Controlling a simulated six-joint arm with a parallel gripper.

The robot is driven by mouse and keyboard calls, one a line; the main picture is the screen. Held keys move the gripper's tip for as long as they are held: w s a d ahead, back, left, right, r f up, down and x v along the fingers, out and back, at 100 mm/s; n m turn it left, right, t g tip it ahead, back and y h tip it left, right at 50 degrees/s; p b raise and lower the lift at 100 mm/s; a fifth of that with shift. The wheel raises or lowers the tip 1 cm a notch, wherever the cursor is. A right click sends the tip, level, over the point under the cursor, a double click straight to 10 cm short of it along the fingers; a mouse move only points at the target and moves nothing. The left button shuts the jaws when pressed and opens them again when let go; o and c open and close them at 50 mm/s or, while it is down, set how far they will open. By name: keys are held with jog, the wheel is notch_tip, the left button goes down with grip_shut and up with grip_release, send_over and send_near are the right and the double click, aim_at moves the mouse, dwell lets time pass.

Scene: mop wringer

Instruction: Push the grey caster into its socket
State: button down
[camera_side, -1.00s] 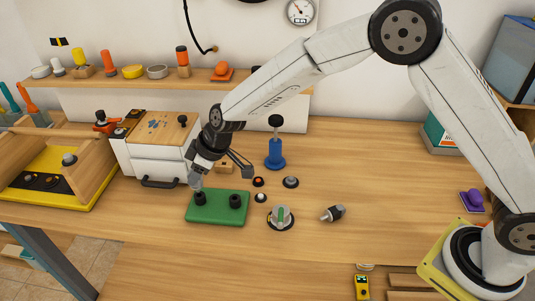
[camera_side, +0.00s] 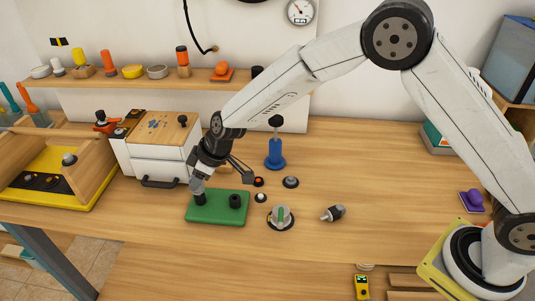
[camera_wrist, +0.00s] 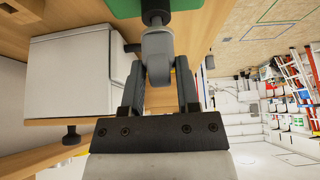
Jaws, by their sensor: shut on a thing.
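The grey caster (camera_wrist: 157,48) is between the two dark fingers of my gripper (camera_wrist: 158,82), which is shut on it, in the wrist view. Its stem points at a black socket (camera_wrist: 155,17) on the green block (camera_wrist: 190,5). The stem meets the socket's mouth; how deep it sits I cannot tell. In the side view my gripper (camera_side: 198,183) is over the left black socket (camera_side: 199,200) of the green block (camera_side: 217,214), which lies on the bench. A second black socket (camera_side: 235,202) on the block's right is empty-looking.
A white box with a wooden lid (camera_side: 160,130) stands close behind and left of the block. A blue plunger-like stand (camera_side: 275,150), small buttons (camera_side: 291,182), a dial (camera_side: 281,217) and a dark knobbed piece (camera_side: 334,213) stand or lie to the right. The front bench is clear.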

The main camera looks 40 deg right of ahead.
jog(key=shift+f, duration=0.75)
dwell(0.9)
jog(key=shift+c, duration=1.3)
grip_release()
jog(key=shift+r, duration=0.1)
jog(key=v, duration=0.7)
jog(key=shift+s+d+r, duration=0.15)
jog(key=shift+r, duration=0.05)
jog(key=shift+d, duration=0.1)
jog(key=s+d+m+g+h, duration=0.1)
jog(key=s+d+m+h, duration=0.3)
jog(key=s+d, duration=1.8)
jog(key=m, duration=0.5)
jog(key=shift+s+d+f+g, duration=0.2)
jog(key=shift+f+g, duration=0.1)
